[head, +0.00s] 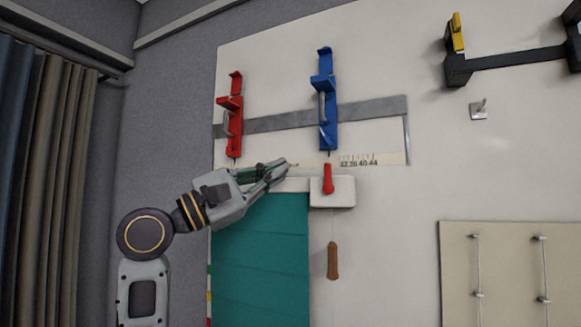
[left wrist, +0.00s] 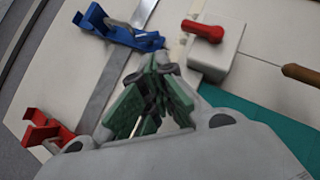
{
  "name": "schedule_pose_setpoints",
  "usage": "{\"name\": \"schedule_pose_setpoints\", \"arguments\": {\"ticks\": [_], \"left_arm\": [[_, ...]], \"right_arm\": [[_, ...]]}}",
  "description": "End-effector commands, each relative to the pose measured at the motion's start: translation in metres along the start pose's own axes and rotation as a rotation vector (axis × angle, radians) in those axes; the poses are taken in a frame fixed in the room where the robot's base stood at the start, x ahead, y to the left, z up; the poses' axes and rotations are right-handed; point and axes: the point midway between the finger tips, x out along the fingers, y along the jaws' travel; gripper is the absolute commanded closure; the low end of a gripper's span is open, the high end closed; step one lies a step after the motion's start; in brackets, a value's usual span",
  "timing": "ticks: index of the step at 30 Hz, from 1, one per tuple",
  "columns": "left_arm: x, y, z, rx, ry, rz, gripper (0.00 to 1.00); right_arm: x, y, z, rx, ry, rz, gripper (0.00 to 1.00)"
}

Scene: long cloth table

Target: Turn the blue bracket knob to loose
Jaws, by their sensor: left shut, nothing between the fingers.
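The blue bracket (head: 328,125) stands upright on the grey metal rail of the wall panel in the head view. It also shows at the top of the left wrist view (left wrist: 122,34). A grey rod-like part runs along its front; I cannot clearly make out the knob or its setting. My left gripper (head: 286,164) is shut and empty, below and left of the blue bracket and apart from it in the head view. Its green-padded fingers come together in the left wrist view (left wrist: 165,64). My right gripper is not in view.
A red bracket (head: 234,138) sits left on the same rail (head: 275,122). A white block (head: 345,192) with a red lever (head: 328,180) is right of my fingertips. Teal cloth (head: 260,265) hangs below, beside a brown handle (head: 333,261). Black holders (head: 457,70) are at upper right.

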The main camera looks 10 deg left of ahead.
Motion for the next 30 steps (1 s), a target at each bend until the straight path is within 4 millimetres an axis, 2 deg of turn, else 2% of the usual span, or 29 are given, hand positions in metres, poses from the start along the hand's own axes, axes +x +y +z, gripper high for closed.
{"name": "schedule_pose_setpoints", "arguments": {"ticks": [6,17,18,25,30], "left_arm": [[-0.019,0.000,-0.001,-0.001,0.001,0.000,1.00],[-0.024,0.000,0.000,0.000,0.000,0.000,1.00],[-0.024,0.000,0.000,-0.001,0.000,0.000,0.99],[-0.022,0.006,0.008,0.011,-0.009,0.004,0.70],[-0.024,0.024,0.023,0.059,-0.011,0.015,0.70]], "right_arm": [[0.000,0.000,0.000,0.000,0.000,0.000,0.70],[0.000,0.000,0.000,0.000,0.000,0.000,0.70],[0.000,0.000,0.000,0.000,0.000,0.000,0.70],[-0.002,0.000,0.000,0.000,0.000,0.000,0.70],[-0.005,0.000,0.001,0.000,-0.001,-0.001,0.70]]}}
